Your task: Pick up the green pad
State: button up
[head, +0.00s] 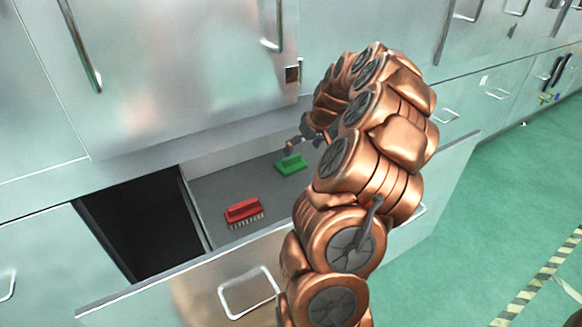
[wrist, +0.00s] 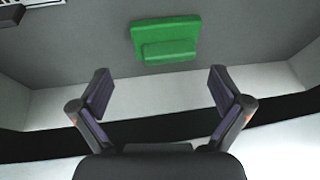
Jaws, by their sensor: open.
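The green pad (head: 291,164) lies on the grey floor of an open drawer, toward the drawer's back. In the wrist view the green pad (wrist: 168,40) is a flat green piece with a raised block on it. My gripper (head: 306,138) is above the drawer near the pad, partly hidden by my arm in the head view. In the wrist view my gripper (wrist: 160,88) is open, with its two fingers wide apart and nothing between them. The pad is beyond the fingertips and apart from them.
A red brush (head: 243,210) with pale bristles lies in the same drawer (head: 192,215), nearer its front left. A dark opening (head: 130,225) is left of it. Metal cabinet fronts with handles stand behind. Green floor (head: 480,230) is clear at the right.

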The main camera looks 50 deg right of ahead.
aim_at(294, 156)
jog(key=shift+w+b+x, duration=0.15)
jog(key=shift+b+x, duration=0.05)
jog(key=shift+x, duration=1.35)
jog(key=shift+w+b+x, duration=0.2)
jog(key=shift+x, duration=1.35)
jog(key=shift+a+r, duration=0.1)
jog(key=shift+r, duration=0.15)
jog(key=c, duration=1.2)
jog(key=s+d+r+p, duration=0.1)
jog(key=s+r, duration=0.7)
jog(key=s, duration=0.6)
jog(key=shift+d, duration=0.1)
